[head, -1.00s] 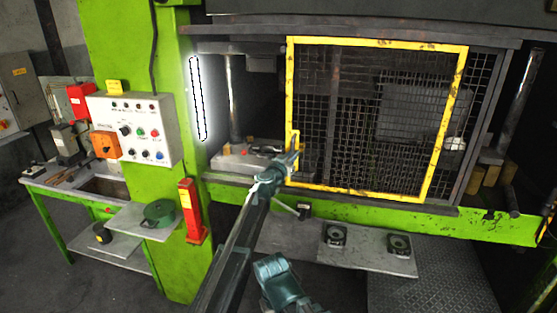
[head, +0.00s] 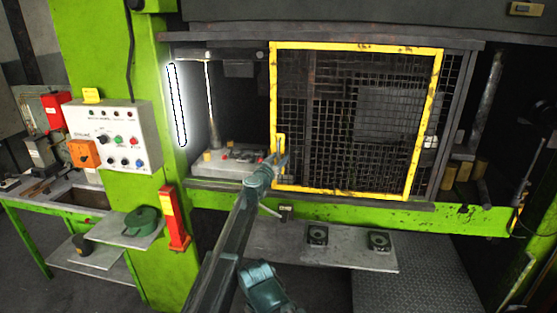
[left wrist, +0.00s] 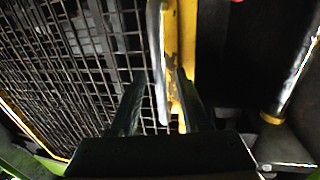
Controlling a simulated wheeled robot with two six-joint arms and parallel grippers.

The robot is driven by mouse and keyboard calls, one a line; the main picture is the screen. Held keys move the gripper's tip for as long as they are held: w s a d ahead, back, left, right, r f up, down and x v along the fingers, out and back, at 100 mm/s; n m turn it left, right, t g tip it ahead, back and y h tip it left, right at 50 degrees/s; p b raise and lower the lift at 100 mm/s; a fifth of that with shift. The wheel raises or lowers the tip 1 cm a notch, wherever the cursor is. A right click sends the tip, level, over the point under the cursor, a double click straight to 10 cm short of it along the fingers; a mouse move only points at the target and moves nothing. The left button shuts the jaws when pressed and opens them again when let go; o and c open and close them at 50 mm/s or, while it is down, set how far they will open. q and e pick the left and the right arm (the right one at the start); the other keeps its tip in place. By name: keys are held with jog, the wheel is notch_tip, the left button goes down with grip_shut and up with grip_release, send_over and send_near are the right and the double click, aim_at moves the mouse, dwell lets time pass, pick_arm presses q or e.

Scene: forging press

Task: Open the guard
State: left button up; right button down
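The guard is a yellow-framed wire-mesh panel (head: 424,125) across the front of the press opening. In the left wrist view, the handle bar (left wrist: 158,60) runs between the two fingers of my left gripper (left wrist: 160,82). The yellow frame edge (left wrist: 187,45) is just behind. My right gripper is not seen.
A control box (head: 115,140) hangs on the green column left of the opening. A red post (head: 174,218) stands below it. A grey shelf (head: 345,262) juts out under the guard. Left of the guard, the opening shows the press bed (head: 215,168) with small parts.

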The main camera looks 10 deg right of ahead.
pick_arm(q)
jog(key=v, duration=1.3)
jog(key=shift+s+a, duration=0.25)
jog(key=shift+s, duration=0.05)
jog(key=shift+f, duration=0.1)
